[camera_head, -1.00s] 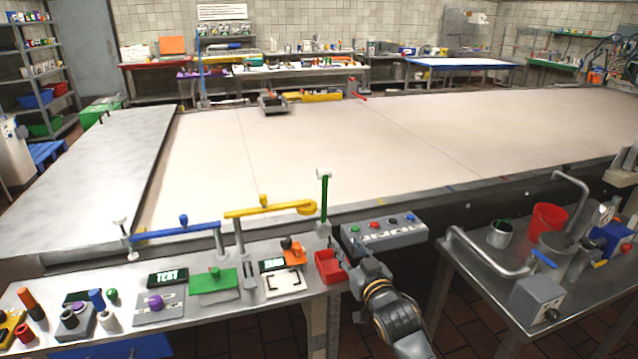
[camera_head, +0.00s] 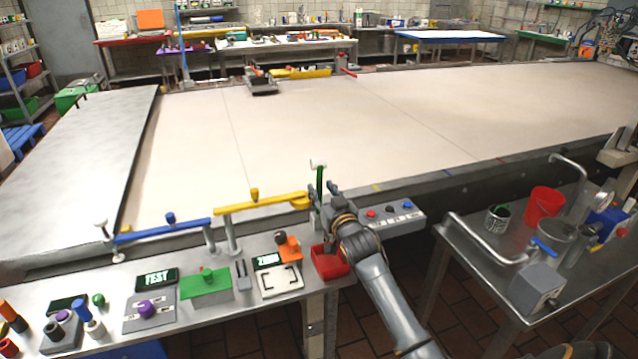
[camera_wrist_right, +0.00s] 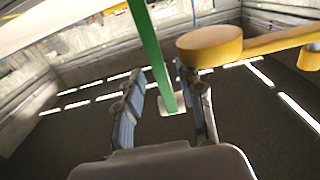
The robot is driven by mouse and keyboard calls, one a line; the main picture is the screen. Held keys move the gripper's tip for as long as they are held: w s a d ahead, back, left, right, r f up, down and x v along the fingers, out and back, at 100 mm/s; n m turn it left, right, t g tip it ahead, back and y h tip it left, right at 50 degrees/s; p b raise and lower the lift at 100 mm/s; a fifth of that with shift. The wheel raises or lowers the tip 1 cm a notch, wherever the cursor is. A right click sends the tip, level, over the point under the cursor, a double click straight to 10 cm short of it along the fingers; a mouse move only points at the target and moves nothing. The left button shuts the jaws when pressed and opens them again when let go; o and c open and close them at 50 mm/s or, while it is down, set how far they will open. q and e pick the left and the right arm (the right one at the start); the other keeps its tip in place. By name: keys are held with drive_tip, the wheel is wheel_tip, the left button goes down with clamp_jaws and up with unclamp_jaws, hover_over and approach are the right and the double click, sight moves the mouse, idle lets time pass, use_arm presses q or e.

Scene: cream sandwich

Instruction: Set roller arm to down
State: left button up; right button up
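A green arm (camera_head: 320,178) stands upright at the right end of the control bench, beyond the red bin; I take it to be the roller arm. In the wrist view the green arm (camera_wrist_right: 152,52) runs between the two fingers of my right gripper (camera_wrist_right: 163,85), with gaps on both sides. My right gripper (camera_head: 326,193) is open beside the arm in the head view, partly hiding its lower part. A yellow arm (camera_head: 262,203) and a blue arm (camera_head: 165,230) lie horizontal to the left. My left gripper is not in view.
A red bin (camera_head: 330,264) sits on the bench below my right forearm. A button box (camera_head: 400,214) is just right of my gripper. The wide pale conveyor surface (camera_head: 300,130) lies behind. A side table (camera_head: 480,262) with pipes and a red bucket (camera_head: 543,206) stands to the right.

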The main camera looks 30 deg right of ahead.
drive_tip(key=shift+x, duration=1)
drive_tip(key=shift+w, duration=0.3)
drive_tip(key=shift+w+d, duration=0.1)
drive_tip(key=shift+w, duration=0.05)
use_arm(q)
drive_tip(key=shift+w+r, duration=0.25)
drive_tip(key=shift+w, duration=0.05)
use_arm(e)
clamp_jaws()
